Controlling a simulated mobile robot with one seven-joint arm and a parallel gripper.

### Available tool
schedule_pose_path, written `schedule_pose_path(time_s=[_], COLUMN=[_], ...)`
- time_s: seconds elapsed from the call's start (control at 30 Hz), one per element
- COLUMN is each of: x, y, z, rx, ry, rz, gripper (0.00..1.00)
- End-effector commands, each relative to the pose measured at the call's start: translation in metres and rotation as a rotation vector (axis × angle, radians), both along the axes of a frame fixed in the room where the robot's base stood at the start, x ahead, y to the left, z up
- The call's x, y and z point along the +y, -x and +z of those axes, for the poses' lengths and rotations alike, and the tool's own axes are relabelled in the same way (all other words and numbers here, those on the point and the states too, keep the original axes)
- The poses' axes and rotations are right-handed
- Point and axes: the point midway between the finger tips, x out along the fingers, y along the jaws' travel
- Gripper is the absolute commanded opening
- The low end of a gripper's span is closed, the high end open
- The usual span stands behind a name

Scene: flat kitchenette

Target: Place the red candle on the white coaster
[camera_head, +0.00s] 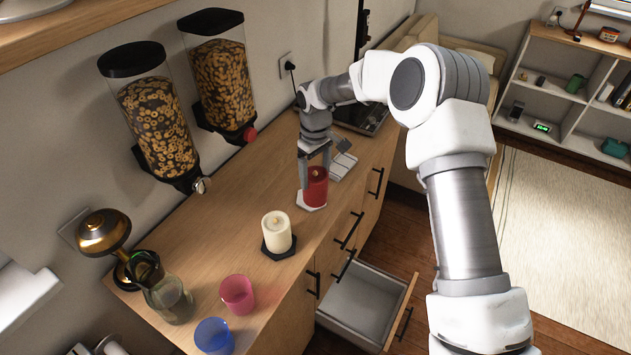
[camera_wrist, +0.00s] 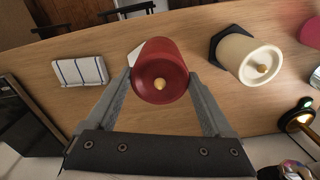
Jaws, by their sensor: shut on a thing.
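The red candle (camera_head: 317,188) stands upright over the white coaster (camera_head: 311,206) on the wooden counter. I cannot tell whether its base touches the coaster. My gripper (camera_head: 315,172) is shut on the red candle, with one finger on each side. In the wrist view the red candle (camera_wrist: 160,72) sits between the fingertips of my gripper (camera_wrist: 160,80). Only a small corner of the white coaster (camera_wrist: 134,55) shows there, at the candle's left; the rest is hidden.
A cream candle (camera_head: 276,230) on a black coaster (camera_head: 277,251) stands nearby. Pink (camera_head: 237,294) and blue (camera_head: 214,336) cups and a glass pitcher (camera_head: 168,299) are at the near end. A striped cloth (camera_wrist: 80,71) lies beyond. A drawer (camera_head: 362,305) is open below.

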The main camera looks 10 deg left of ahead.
Motion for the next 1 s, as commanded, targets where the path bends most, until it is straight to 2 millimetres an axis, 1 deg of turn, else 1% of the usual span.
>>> schedule_pose_path(time_s=[0.07, 0.3, 0.57, 0.67, 0.7, 0.77, 0.8, 1.0], x=[0.001, 0.000, 0.000, 0.000, 0.000, 0.000, 0.000, 0.000], y=[0.000, 0.000, 0.000, 0.000, 0.000, 0.000, 0.000, 0.000], z=[-0.005, -0.037, -0.040, -0.043, -0.044, -0.043, -0.043, -0.043], rx=[0.001, 0.001, -0.001, -0.001, 0.000, 0.000, 0.000, 0.000], ry=[0.000, 0.000, 0.000, 0.000, 0.000, 0.000, 0.000, 0.000], rz=[0.000, 0.000, 0.000, 0.000, 0.000, 0.000, 0.001, 0.000], gripper=[0.00, 0.00, 0.00, 0.00, 0.88, 0.99, 1.00, 1.00])
